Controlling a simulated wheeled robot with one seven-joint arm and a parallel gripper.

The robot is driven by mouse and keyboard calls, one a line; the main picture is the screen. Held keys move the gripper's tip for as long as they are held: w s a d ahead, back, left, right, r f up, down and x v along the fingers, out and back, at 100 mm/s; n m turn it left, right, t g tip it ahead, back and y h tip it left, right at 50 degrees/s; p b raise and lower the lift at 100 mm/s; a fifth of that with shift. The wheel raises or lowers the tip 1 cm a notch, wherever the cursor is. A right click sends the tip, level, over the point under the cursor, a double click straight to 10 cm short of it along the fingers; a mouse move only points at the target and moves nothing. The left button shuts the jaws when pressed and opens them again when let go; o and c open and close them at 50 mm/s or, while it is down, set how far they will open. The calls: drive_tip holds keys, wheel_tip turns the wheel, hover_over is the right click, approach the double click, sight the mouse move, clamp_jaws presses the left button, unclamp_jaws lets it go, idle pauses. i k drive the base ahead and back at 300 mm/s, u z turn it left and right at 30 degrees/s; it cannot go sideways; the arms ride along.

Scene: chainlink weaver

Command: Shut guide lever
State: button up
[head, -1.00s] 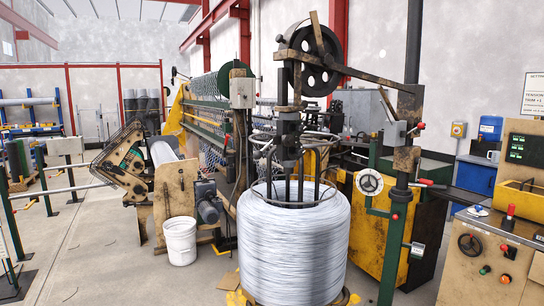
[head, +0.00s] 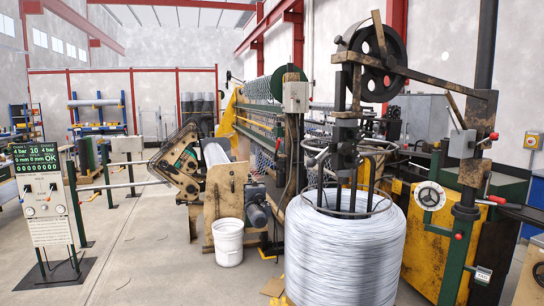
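No part is plainly labelled as the guide lever, so I cannot tell which one it is. On the dark post right of the wire coil, a lever with a red grip (head: 497,199) sticks out to the right. Higher on the same post is a small red knob (head: 494,136). A white-rimmed handwheel (head: 430,196) sits just left of the post. Whether the red-gripped lever is open or shut is not clear. My gripper is not in view.
A large wire coil (head: 345,255) stands in front of the weaving machine (head: 270,120). A white bucket (head: 228,242) is on the floor to its left. A display stand (head: 45,200) stands at far left. The concrete floor (head: 140,250) between is mostly clear.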

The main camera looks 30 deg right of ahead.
sight(311, 162)
drive_tip(key=u, duration=0.1)
drive_tip(key=i, duration=1.05)
drive_tip(key=z, duration=0.5)
